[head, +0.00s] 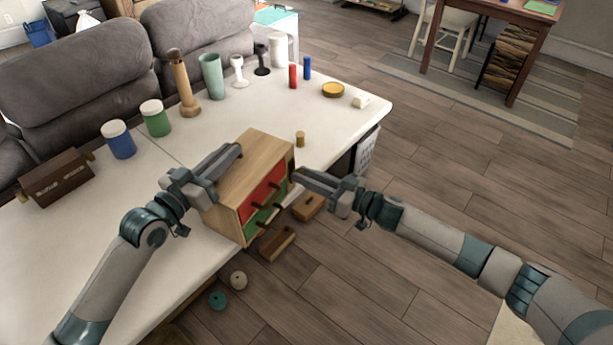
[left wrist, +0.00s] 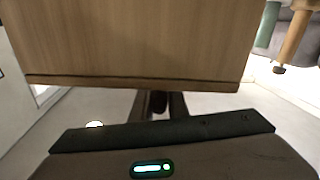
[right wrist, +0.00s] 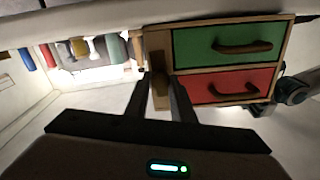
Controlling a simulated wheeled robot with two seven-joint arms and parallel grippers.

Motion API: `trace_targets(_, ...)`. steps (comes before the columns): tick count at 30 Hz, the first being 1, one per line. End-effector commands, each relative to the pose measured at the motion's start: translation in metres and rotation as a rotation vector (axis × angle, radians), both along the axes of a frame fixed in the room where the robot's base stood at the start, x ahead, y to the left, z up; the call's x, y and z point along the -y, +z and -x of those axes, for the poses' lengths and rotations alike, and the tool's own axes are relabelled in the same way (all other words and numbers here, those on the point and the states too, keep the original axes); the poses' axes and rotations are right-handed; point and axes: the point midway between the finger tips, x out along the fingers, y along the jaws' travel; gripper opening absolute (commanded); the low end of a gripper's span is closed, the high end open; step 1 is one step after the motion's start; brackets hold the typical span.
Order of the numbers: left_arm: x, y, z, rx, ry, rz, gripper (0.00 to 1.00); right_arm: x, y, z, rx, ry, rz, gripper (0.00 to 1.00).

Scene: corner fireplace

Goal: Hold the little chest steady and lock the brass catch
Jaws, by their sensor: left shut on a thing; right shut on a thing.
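The little chest (head: 254,158) is a light wooden box with a red drawer (head: 262,195) and a green drawer (head: 264,219), standing near the table edge. Both drawers look closed. In the right wrist view the green drawer (right wrist: 228,43) shows above the red one (right wrist: 228,84). My left gripper (head: 237,152) is shut on the chest at its left; its wooden panel fills the left wrist view (left wrist: 140,45), and the exact part gripped is mostly hidden. My right gripper (head: 296,176) is shut on the brownish brass catch (right wrist: 161,84) beside the drawers; whether it is locked I cannot tell.
On the white table (head: 75,255) are a dark chest (head: 56,177), a blue jar (head: 118,139), a green jar (head: 154,118), a vase (head: 212,77) and a yellow dish (head: 333,90). Small wooden boxes (head: 308,206) lie beyond its edge.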

Motion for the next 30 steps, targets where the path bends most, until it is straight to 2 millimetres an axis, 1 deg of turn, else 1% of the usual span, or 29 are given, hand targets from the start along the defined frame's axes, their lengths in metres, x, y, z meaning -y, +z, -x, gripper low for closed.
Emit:
trace_targets(11, 0.0002, -0.0021, 0.0003, -0.005, -0.001, 0.0, 0.0, -0.0012, 0.0005, 0.0009, 0.2, 0.002, 0.139, 0.0)
trace_targets(30, 0.001, -0.0024, 0.0006, -0.005, -0.002, 0.001, 0.0, -0.0026, -0.0005, 0.0025, 0.692, 0.005, 0.488, 0.0)
